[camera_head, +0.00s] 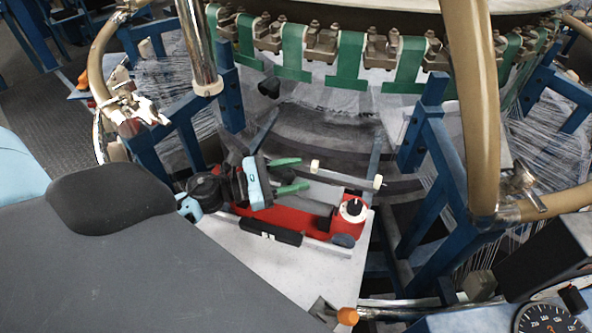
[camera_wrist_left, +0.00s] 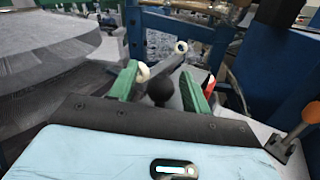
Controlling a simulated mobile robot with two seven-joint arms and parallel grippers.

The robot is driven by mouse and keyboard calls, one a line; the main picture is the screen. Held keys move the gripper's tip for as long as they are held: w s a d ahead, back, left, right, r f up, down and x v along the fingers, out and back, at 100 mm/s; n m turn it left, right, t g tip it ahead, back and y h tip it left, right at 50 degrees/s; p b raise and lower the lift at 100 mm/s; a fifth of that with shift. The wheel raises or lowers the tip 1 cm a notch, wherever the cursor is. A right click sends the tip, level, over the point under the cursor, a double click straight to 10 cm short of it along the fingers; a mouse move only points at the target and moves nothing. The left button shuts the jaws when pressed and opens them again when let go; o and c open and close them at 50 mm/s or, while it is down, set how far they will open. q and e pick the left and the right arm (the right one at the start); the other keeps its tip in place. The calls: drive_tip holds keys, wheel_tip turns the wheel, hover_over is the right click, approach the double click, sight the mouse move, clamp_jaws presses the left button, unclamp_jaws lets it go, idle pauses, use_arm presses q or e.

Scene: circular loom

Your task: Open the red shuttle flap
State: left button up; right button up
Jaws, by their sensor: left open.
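The red shuttle (camera_head: 290,219) lies on a light metal plate in the middle of the head view. Dark grey bars lie along it, and a white knob with a black top (camera_head: 353,209) stands at its right end. My left gripper (camera_head: 289,175), with green fingers, is open over the shuttle's far left part. In the left wrist view, a dark round knob (camera_wrist_left: 160,88) shows between the spread green fingers (camera_wrist_left: 158,85), with a grey bar behind it. I cannot tell whether the fingers touch it. My arm hides part of the shuttle. The right gripper is not in view.
Blue frame posts (camera_head: 441,170) with white threads stand to the right. Green straps (camera_head: 347,62) hang from the loom's ring at the back. A tan curved tube (camera_head: 472,110) rises at the right. The light plate (camera_head: 270,262) has bare room at the front.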

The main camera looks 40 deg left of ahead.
use_arm(q)
drive_tip(key=shift+w+d, duration=0.4)
drive_tip(key=shift+w, duration=0.05)
clamp_jaws()
